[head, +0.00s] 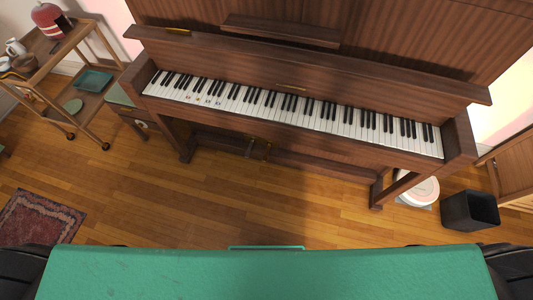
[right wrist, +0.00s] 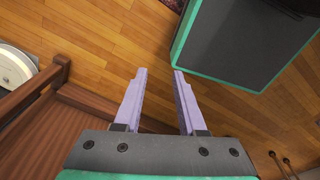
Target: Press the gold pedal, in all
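The upright brown piano (head: 300,70) stands ahead in the head view. Beneath its keyboard, near the floor, a gold pedal (head: 267,152) shows to the right of a dark pedal (head: 250,148). Both are small and partly in shadow. In the right wrist view, two thin pedal-like bars (right wrist: 280,161) show at the lower right; their colours are hard to tell apart. My right gripper (right wrist: 160,75) is open and empty, its two lilac fingers apart above the wood floor, to the left of those bars. My left gripper is in neither view.
A piano leg (head: 376,192), a white round container (head: 420,190) and a black bin (head: 470,210) stand at the right. A wooden trolley (head: 92,110) and a patterned rug (head: 38,220) are at the left. The wood floor before the pedals is clear.

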